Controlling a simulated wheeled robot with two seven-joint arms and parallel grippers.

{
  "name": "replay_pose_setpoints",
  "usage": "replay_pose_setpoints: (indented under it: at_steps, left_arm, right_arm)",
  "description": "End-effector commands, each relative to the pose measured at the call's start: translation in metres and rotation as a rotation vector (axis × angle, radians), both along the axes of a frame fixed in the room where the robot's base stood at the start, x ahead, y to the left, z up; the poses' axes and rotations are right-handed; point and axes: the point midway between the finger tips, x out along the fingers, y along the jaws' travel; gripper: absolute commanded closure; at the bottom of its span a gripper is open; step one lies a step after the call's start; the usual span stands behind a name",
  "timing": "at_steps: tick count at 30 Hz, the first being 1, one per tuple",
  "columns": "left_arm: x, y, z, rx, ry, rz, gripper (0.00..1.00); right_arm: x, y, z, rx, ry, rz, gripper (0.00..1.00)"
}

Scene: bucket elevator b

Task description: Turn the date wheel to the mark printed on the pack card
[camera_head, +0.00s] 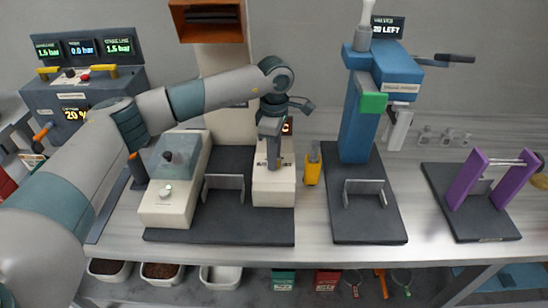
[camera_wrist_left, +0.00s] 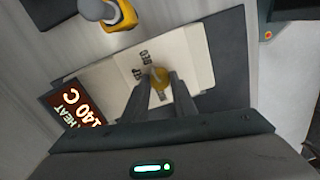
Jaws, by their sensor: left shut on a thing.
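My left gripper (camera_head: 274,158) reaches down from above onto the cream block (camera_head: 274,190) at the right side of a dark base. In the left wrist view my left gripper (camera_wrist_left: 161,92) is shut on a yellowish round knob, the date wheel (camera_wrist_left: 158,76), on the cream block's top. I cannot make out a pack card. My right gripper is not in view.
A red display (camera_wrist_left: 76,105) reading HEAT 140 C stands by the block. A yellow holder (camera_head: 313,168) stands close to the block's right. A blue press (camera_head: 362,110) is farther right, then a purple stand (camera_head: 468,180). The front table strip is clear.

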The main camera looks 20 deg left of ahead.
Motion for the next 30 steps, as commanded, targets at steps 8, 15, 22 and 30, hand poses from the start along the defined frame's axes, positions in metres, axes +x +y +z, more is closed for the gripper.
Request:
replay_pose_setpoints:
  at_steps: [8,15,22,30]
  left_arm:
    - [0.000,0.000,0.000,0.000,-0.001,0.001,0.71]
    - [0.000,0.000,0.000,0.000,-0.001,0.002,0.57]
    - [0.001,0.000,0.002,0.000,-0.001,0.002,0.57]
    - [0.002,0.000,0.026,-0.001,-0.004,0.002,0.57]
  right_arm:
    - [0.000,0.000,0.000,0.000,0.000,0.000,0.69]
    - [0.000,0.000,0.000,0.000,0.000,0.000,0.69]
    - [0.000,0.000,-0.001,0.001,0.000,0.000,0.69]
    - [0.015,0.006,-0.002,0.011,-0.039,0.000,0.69]
